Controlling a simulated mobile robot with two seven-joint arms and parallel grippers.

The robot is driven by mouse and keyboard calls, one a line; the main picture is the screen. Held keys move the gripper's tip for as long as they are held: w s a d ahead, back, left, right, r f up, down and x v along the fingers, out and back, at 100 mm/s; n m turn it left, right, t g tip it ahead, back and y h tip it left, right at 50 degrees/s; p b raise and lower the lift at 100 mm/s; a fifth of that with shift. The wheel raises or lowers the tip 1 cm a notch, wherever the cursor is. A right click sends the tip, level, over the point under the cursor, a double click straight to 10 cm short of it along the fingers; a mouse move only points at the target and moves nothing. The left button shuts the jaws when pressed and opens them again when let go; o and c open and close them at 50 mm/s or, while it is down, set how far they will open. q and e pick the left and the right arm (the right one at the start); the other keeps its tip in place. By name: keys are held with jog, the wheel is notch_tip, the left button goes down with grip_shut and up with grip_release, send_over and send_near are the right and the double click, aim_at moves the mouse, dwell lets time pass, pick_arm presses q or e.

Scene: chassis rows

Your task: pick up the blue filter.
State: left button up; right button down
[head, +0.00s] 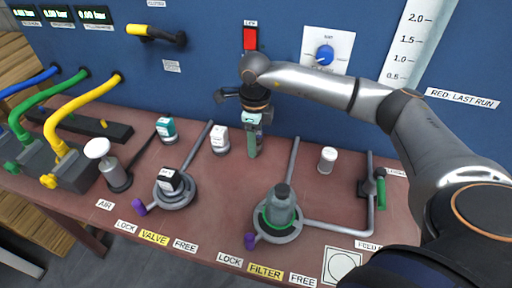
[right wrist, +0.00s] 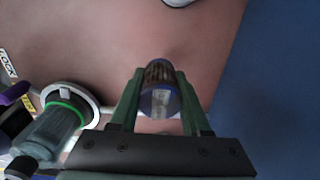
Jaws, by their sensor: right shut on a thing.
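My right gripper (head: 254,148) hangs over the back of the bench, close to the blue wall panel. Its green fingers are shut on the blue filter (right wrist: 158,73), a small cylinder with a blue rim, brown pleats and a pale label. The right wrist view shows it between the two fingers (right wrist: 158,100). In the head view the fingers mostly hide it, and I cannot tell whether it touches the bench. My left gripper is not in view.
A clear filter housing with a green ring (head: 281,212) stands on the bench, front right of the gripper. A white cylinder (head: 327,158) stands to the right.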

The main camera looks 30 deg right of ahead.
jog(key=s+a+r, duration=0.8)
jog(key=a+r, duration=0.1)
jog(key=a, duration=0.1)
jog(key=shift+a+b, duration=0.3)
